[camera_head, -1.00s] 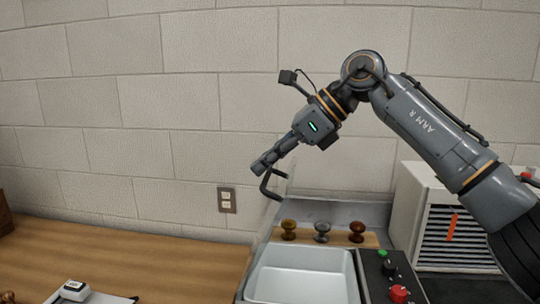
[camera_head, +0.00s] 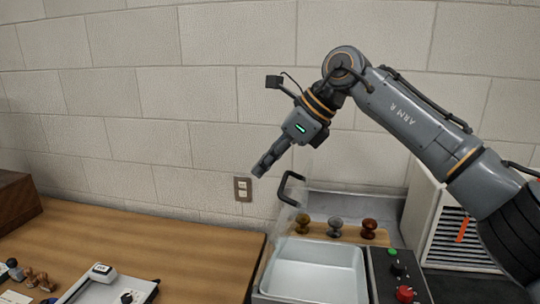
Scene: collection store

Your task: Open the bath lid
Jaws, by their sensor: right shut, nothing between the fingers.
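The bath (camera_head: 312,268) is a pale rectangular basin at the lower middle, and its inside shows uncovered. Its clear lid (camera_head: 288,218) is hard to make out. It appears raised at the bath's left side, with its black handle (camera_head: 291,188) high above the rim. My right gripper (camera_head: 258,170) is shut and empty, pointing down and left. In the picture it is just left of and above the handle, with a visible gap between them. My left gripper is not in view.
Behind the bath, three knobbed pieces (camera_head: 335,227) stand on a wooden strip. A control panel with red, black and green knobs (camera_head: 404,293) is right of the bath. A white louvred box (camera_head: 425,212) stands further right. The wooden table (camera_head: 150,245) has free room.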

